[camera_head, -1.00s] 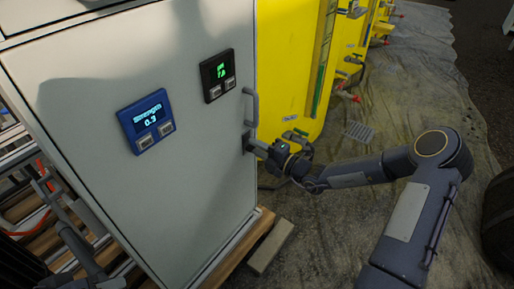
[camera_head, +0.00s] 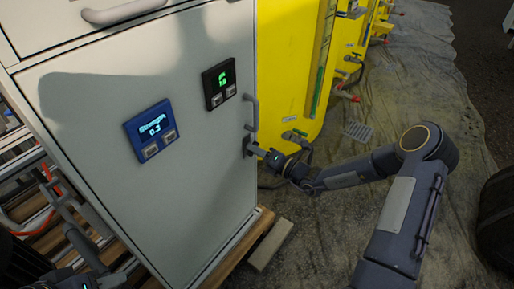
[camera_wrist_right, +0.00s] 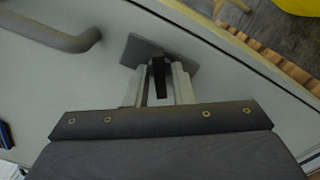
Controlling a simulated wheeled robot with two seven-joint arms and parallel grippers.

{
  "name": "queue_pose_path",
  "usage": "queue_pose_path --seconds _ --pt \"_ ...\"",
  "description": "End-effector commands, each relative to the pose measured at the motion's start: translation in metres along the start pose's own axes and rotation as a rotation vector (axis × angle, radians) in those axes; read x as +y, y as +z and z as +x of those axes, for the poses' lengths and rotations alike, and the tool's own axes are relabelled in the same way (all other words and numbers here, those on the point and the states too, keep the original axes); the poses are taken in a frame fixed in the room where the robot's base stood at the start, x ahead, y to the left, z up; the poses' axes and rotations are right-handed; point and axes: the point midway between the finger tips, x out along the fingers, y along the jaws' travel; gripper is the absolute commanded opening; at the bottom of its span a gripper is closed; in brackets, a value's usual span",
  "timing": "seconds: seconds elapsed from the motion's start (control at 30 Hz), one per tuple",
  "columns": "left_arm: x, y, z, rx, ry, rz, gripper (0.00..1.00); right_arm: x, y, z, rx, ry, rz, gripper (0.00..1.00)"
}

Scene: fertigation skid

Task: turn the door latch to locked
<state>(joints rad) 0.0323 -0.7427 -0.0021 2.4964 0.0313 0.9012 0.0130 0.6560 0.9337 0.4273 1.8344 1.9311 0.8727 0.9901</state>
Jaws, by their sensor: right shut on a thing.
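The door latch (camera_head: 247,146) sits on the right edge of the grey cabinet door (camera_head: 205,165), just below the bar handle (camera_head: 251,112). In the right wrist view, the dark latch lever (camera_wrist_right: 158,76) stands out from its grey plate (camera_wrist_right: 140,51). My right gripper (camera_head: 257,150) is shut on this lever, with a pale finger on each side in the right wrist view (camera_wrist_right: 160,85). The fingers hide part of the latch in the head view. My left gripper (camera_head: 88,252) is low at the left, away from the latch; its jaw gap is unclear.
A blue panel (camera_head: 151,125) reads "Strength 0.3"; a black panel (camera_head: 219,84) shows green characters. Yellow equipment (camera_head: 285,65) stands right of the cabinet. A wooden base (camera_head: 240,245) lies under the cabinet. Racks and pipes crowd the left. Open floor (camera_head: 400,90) lies right.

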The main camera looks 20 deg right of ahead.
Motion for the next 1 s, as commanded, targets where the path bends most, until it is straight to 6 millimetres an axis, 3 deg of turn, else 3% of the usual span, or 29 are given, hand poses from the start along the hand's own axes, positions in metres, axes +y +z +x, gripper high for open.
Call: queue_pose_path --seconds 0.43,1.0 --pt "0.0037 -0.0041 -0.0081 0.000 0.000 0.000 0.36 0.0002 -0.0005 0.0003 0.001 0.001 -0.424 0.00" --pt "0.0013 -0.0014 -0.0027 0.000 0.000 0.000 0.36 -0.0010 -0.0006 0.0000 0.000 0.000 -0.893 0.00"
